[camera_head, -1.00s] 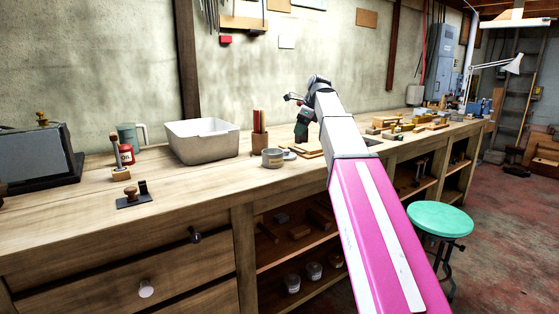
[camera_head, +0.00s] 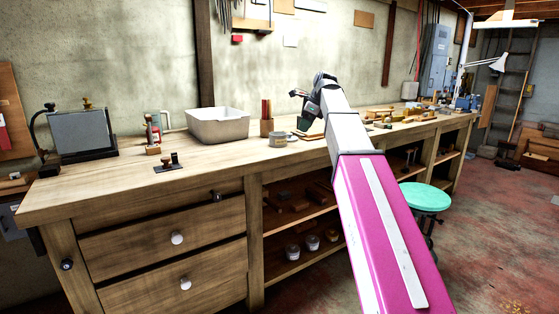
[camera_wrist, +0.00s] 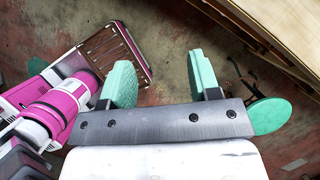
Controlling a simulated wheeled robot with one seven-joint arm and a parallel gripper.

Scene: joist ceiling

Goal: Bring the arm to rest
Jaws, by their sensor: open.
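My gripper (camera_wrist: 163,75) shows in the wrist view as two mint-green fingers spread wide on a grey bar. It is open, with nothing between the fingers. Bare floor lies beyond them. In the head view my arm reaches forward from the lower right, and its far end overlaps the workbench in the picture. The fingers are not clear there, so I cannot tell their height or distance from the bench.
The wooden workbench (camera_head: 110,185) runs along the wall, with a grey bin (camera_head: 218,128) and several tools on it. A teal stool (camera_head: 426,197) stands right of my arm; it also shows in the wrist view (camera_wrist: 270,116). The red-stained floor (camera_head: 500,230) at right is open.

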